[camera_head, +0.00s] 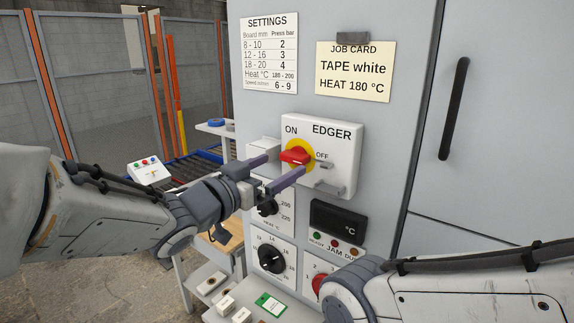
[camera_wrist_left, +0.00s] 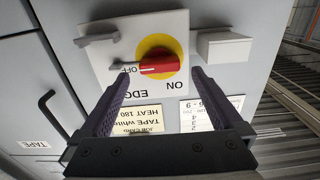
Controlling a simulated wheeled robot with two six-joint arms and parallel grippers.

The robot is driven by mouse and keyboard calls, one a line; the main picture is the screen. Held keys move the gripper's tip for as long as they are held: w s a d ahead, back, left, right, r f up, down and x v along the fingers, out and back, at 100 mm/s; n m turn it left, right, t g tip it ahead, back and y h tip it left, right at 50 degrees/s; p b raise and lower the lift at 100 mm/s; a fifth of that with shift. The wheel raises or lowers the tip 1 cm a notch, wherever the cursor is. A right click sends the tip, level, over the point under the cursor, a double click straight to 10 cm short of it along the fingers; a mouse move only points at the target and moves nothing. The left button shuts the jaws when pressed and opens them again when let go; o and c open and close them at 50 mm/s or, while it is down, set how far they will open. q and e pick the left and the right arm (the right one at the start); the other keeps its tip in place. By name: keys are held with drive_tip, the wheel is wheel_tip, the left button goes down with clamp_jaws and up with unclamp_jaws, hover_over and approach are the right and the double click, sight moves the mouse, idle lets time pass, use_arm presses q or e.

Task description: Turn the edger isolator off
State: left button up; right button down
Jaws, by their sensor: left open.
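The edger isolator is a red handle (camera_head: 296,156) on a yellow disc, on a pale panel (camera_head: 345,133) marked ON and OFF. The handle lies about level, in line with the OFF label; ON is above it. The wrist view shows the red handle (camera_wrist_left: 160,67) upside down, its end towards OFF. My left gripper (camera_head: 285,163) is open in front of the panel, its fingertips apart on either side of the handle's lower left area. It also shows in the wrist view (camera_wrist_left: 155,82), with nothing between its fingers. My right gripper is out of view.
A grey hasp-like lever (camera_head: 326,183) juts out below OFF. A pale box (camera_head: 263,152) sits left of the panel. Dials (camera_head: 271,258), a dark °C display (camera_head: 338,219) and buttons are below. A job card (camera_head: 354,72) is above. A door handle (camera_head: 454,108) is at right.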

use_arm(q)
drive_tip(key=v, duration=0.6)
drive_tip(key=s+f+n+g+y, duration=0.4)
drive_tip(key=f+y, duration=0.3)
drive_tip(key=f, duration=0.8)
drive_tip(key=s+d+f+m+g+y, duration=0.1)
drive_tip(key=s+f+g, duration=0.3)
drive_tip(key=s, duration=0.6)
drive_tip(key=s+f+m+g+y, duration=0.1)
drive_tip(key=s+f+m+g, duration=0.2)
drive_tip(key=s+g, duration=0.3)
drive_tip(key=s+f, duration=0.1)
drive_tip(key=s, duration=0.2)
drive_tip(key=shift+s+d+g+y, duration=0.3)
drive_tip(key=shift+s+d, duration=0.05)
drive_tip(key=shift+s, duration=0.05)
